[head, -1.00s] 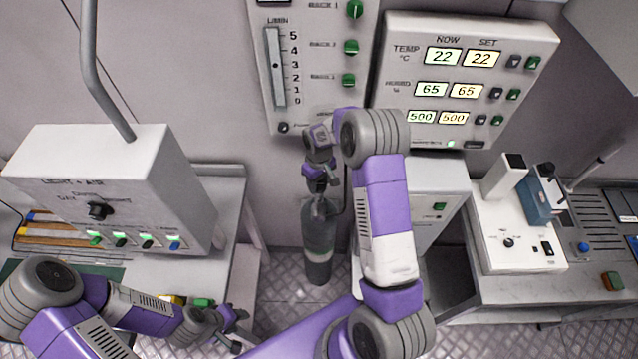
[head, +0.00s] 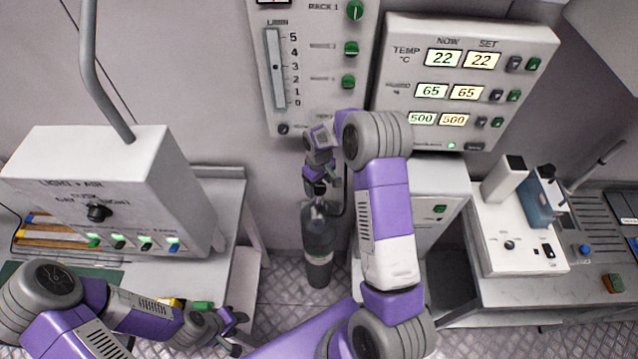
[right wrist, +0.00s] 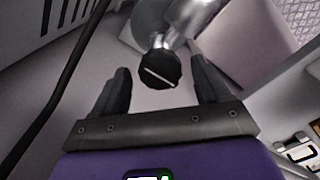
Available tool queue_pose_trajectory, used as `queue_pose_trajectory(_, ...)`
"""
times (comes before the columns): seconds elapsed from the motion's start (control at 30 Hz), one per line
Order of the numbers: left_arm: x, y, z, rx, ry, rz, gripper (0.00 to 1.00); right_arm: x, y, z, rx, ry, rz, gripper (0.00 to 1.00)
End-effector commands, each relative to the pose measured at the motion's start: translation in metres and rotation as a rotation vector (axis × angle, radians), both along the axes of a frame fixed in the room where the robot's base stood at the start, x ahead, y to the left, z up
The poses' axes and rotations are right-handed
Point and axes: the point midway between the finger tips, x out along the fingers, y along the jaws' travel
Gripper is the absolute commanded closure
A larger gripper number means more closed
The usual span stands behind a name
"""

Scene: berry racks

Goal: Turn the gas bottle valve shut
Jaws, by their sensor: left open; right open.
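The grey gas bottle (head: 319,240) stands upright on the floor by the wall, between the left bench and the white cabinet. My right gripper (head: 318,189) is just above the top of the bottle and hides part of it. In the right wrist view, the black valve knob (right wrist: 158,69) with a pale line across its face sits on a silver fitting (right wrist: 190,14). My left gripper (head: 236,330) is open and empty at the lower left, near the left bench.
A dark hose (right wrist: 62,90) runs along the left in the right wrist view. The white cabinet (head: 438,190) stands right of the bottle. The light and air box (head: 110,185) is on the left bench. A flow panel (head: 315,85) hangs above.

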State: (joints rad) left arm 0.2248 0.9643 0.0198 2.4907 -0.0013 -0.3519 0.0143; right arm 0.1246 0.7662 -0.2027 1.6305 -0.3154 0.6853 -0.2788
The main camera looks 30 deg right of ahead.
Motion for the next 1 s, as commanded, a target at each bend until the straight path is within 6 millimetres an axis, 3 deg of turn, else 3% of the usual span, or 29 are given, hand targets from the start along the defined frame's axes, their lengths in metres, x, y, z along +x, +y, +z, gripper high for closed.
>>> queue_pose_trajectory(0.23,0.000,0.000,-0.001,0.000,0.000,0.000,0.57,0.000,0.000,0.007,0.000,-0.001,-0.001,0.25)
queue_pose_trajectory(0.63,0.000,0.000,-0.003,0.000,0.000,0.000,0.57,0.000,0.000,0.068,0.000,-0.002,0.000,0.25)
queue_pose_trajectory(1.0,0.000,0.000,-0.003,0.000,0.000,0.000,0.57,0.000,0.000,0.076,0.000,0.000,0.000,0.25)
